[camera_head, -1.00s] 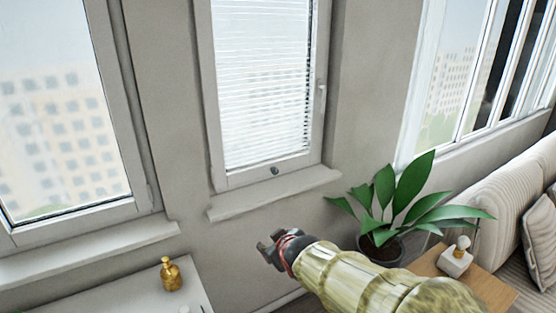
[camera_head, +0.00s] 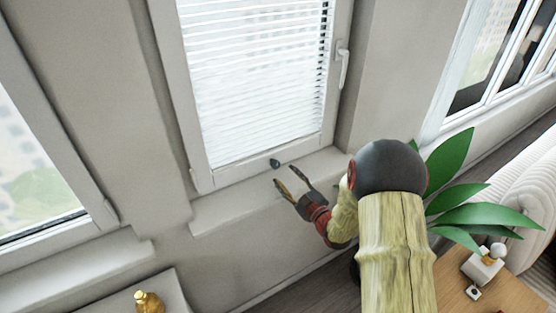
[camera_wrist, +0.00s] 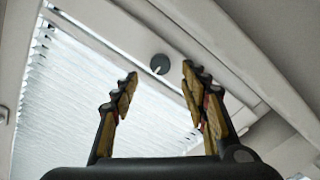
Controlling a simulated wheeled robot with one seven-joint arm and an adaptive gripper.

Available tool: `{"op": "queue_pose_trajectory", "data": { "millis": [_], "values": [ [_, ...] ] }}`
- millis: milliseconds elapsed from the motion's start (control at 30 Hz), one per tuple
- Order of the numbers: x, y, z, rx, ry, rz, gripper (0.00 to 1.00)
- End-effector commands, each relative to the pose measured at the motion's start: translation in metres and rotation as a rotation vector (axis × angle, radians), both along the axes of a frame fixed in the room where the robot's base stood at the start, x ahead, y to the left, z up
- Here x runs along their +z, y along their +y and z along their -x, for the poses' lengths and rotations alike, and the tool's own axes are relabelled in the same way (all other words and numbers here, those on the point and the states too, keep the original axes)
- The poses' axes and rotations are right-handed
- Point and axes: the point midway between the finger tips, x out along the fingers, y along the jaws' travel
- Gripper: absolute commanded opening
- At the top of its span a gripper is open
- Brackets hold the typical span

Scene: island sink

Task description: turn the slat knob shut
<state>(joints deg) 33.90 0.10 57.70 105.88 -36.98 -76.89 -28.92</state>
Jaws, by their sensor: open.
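The slat knob (camera_head: 275,163) is a small dark round knob on the bottom frame of the middle window. White slats (camera_head: 255,80) hang behind that window's glass, with thin gaps showing between them. My gripper (camera_head: 291,177) is open and empty, just below and in front of the knob, its fingers pointing up toward it. In the wrist view the knob (camera_wrist: 160,64) shows beyond and between the two spread fingertips (camera_wrist: 158,78). The fingers look apart from the knob. A pale mark runs across the knob's face; its exact turn is hard to read.
A window sill (camera_head: 240,205) juts out below the knob, close to my gripper. A window handle (camera_head: 343,62) is on the right of the frame. A plant (camera_head: 450,190) stands right of my arm. A gold bottle (camera_head: 149,303) stands at the lower left.

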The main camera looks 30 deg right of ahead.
Motion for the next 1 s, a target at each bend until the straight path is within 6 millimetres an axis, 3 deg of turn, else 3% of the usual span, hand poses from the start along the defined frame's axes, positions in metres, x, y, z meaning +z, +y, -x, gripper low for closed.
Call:
{"op": "queue_pose_trajectory", "data": {
  "millis": [433, 833, 1000],
  "values": [
    [0.0, 0.003, -0.062, 0.001, 0.0, 0.001, 0.45],
    [0.001, 0.003, -0.07, 0.0, 0.001, -0.001, 0.45],
    [0.001, 0.003, -0.07, 0.0, 0.001, -0.001, 0.35]
  ]
}}
